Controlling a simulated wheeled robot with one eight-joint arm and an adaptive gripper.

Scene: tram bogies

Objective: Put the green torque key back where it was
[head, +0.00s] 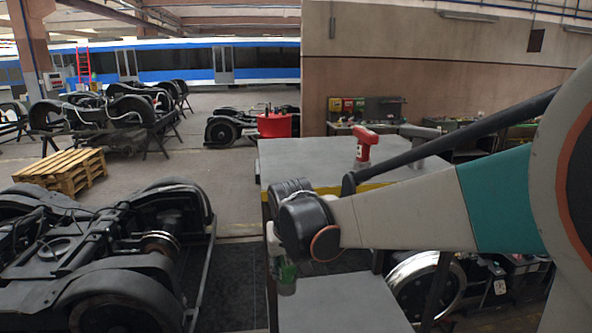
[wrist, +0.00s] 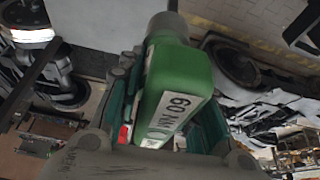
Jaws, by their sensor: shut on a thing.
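The green torque key (wrist: 182,75) fills the middle of the wrist view, with a white label reading "60 NM" on its side. My gripper (wrist: 168,125) is shut on it, with a finger on either side. In the head view my gripper (head: 284,262) hangs below my dark wrist, and the green key (head: 287,280) shows only in small part beneath it. A red torque key (head: 364,143) stands upright on the grey bench top (head: 300,157).
A lower grey surface (head: 345,305) lies in front of the bench, close to my gripper. A black bogie (head: 120,255) fills the lower left. A wooden pallet (head: 62,170) and more bogies stand farther back. The left part of the bench top is bare.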

